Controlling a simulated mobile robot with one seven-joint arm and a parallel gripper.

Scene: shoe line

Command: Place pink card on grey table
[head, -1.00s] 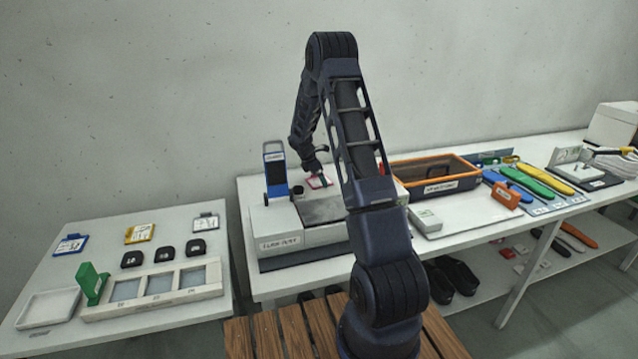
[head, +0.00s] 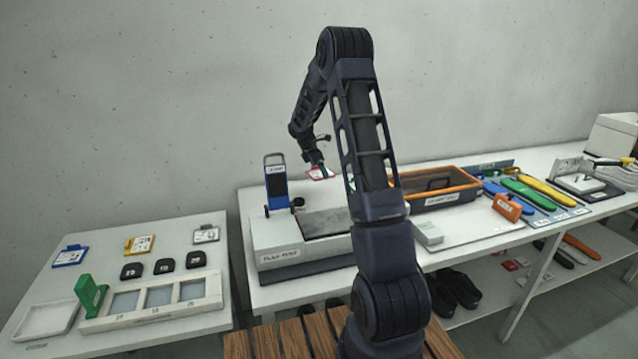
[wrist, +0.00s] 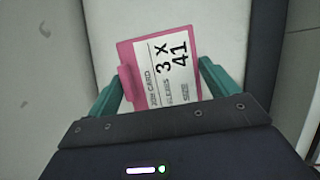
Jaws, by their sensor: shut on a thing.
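The pink card (wrist: 127,80) is pink-edged with a white printed face reading "JOB CARD" and "3 x 41". My gripper (head: 318,166) is shut on it, with its green fingers on either side in the wrist view. In the head view the pink card (head: 321,173) is held in the air above the grey-white machine (head: 275,236) on the right-hand bench. A pale grey table (head: 120,262) stands at the left, apart from my gripper.
The left table carries blue, yellow and grey cards, several black pieces, a white tray (head: 47,321) and a slotted holder with a green stand (head: 89,294). A blue trolley-like stand (head: 276,186) rises from the machine. An orange-rimmed crate (head: 440,199) is to the right.

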